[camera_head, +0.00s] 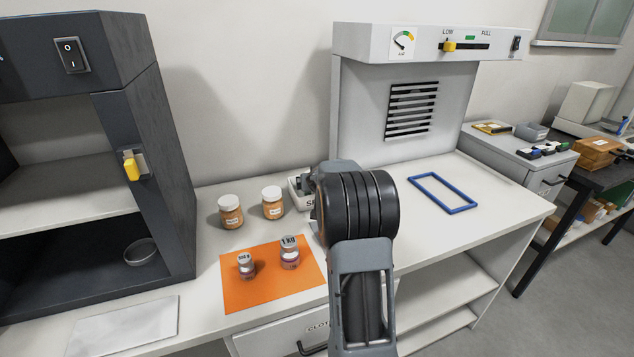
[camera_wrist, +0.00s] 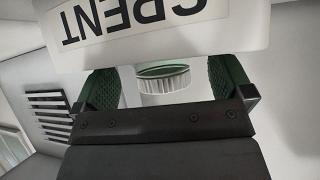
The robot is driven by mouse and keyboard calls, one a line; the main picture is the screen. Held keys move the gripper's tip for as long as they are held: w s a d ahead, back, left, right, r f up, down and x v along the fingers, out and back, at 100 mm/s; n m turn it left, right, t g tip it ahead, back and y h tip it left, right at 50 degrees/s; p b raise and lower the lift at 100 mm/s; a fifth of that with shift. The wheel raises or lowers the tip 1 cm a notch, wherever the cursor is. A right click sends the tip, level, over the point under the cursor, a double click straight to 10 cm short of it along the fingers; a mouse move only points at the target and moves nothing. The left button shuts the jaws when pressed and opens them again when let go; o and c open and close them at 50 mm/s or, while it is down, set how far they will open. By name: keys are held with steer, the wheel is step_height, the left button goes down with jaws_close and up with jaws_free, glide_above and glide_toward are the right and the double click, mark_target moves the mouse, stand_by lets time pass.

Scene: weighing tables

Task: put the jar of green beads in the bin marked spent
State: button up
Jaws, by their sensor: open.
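The white bin (camera_head: 297,197) stands on the bench, mostly hidden behind my arm in the head view. Its label reads upside down as SPENT in the wrist view (camera_wrist: 150,18). A jar with a white ribbed lid and a little green showing (camera_wrist: 165,82) is beyond the bin's near wall, seemingly inside; its body is mostly hidden. My gripper (camera_wrist: 165,88) is open, with one green-padded finger on each side of the jar. I cannot tell whether the pads touch it. In the head view the fingers are largely hidden by my wrist.
Two jars with orange contents (camera_head: 230,213) (camera_head: 272,203) stand left of the bin. An orange mat (camera_head: 245,296) holds two small weights. A dark cabinet (camera_head: 150,170) stands at left. A blue frame (camera_head: 443,194) lies on clear bench at right, below a grey vented panel.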

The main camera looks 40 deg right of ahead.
steer(key=p+v, duration=0.2)
steer(key=v, duration=0.8)
steer(key=s+a+n+g+y, duration=0.1)
steer(key=s+a+n+y, duration=0.2)
steer(key=a, duration=0.6)
steer(key=s+a+n+g+y, duration=0.15)
steer(key=s+a, duration=0.35)
steer(key=a, duration=0.5)
steer(key=s+a+f+g, duration=0.2)
steer(key=s+a, duration=0.1)
steer(key=s, duration=0.4)
steer(key=s+a+f+g, duration=0.1)
steer(key=s+a+g, duration=0.1)
steer(key=s, duration=0.5)
steer(key=shift+a+f+n, duration=0.35)
steer(key=shift+a+f, duration=0.05)
steer(key=shift+a, duration=0.35)
steer(key=shift+y, duration=0.25)
step_height(320, 180, up, 6)
steer(key=p, duration=0.5)
steer(key=shift+r, duration=0.25)
